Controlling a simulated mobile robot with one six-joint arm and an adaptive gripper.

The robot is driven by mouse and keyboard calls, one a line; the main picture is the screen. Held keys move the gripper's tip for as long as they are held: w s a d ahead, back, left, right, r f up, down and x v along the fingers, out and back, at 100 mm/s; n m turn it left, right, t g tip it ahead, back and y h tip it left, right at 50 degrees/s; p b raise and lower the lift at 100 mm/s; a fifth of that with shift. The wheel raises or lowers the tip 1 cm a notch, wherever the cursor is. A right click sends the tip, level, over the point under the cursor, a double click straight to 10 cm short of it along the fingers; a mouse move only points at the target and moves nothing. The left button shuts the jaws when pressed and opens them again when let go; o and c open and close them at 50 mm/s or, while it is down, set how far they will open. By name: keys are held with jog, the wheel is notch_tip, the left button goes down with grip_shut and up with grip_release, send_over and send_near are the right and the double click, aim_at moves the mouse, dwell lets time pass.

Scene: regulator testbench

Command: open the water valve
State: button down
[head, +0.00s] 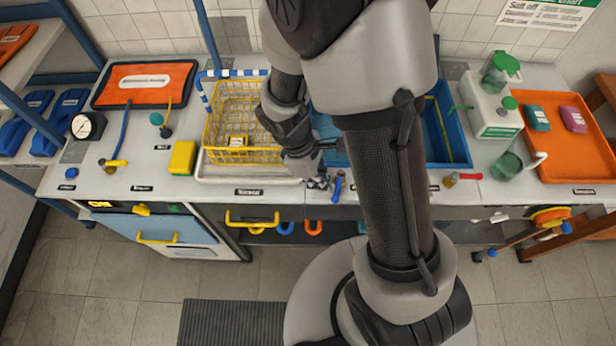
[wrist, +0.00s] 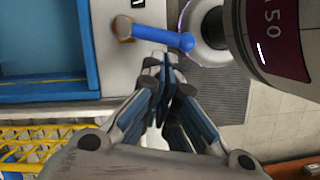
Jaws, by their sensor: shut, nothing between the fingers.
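The blue valve lever (head: 337,188) is at the bench's front edge, before the blue basin. In the wrist view, the blue lever (wrist: 155,35) runs from a brass-coloured body (wrist: 122,28) on the pale bench to a rounded blue end over the edge.
A yellow wire basket (head: 235,115) stands left of my gripper. The blue basin (head: 450,130) lies behind, partly hidden by my arm. The floor in front is mostly free.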

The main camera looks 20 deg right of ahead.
jog(key=shift+d, duration=0.15)
jog(key=shift+s+d, duration=0.25)
jog(key=shift+s, duration=0.05)
jog(key=shift+s+d, duration=0.15)
jog(key=shift+s, duration=0.2)
jog(key=shift+f, duration=0.1)
jog(key=shift+w, duration=0.1)
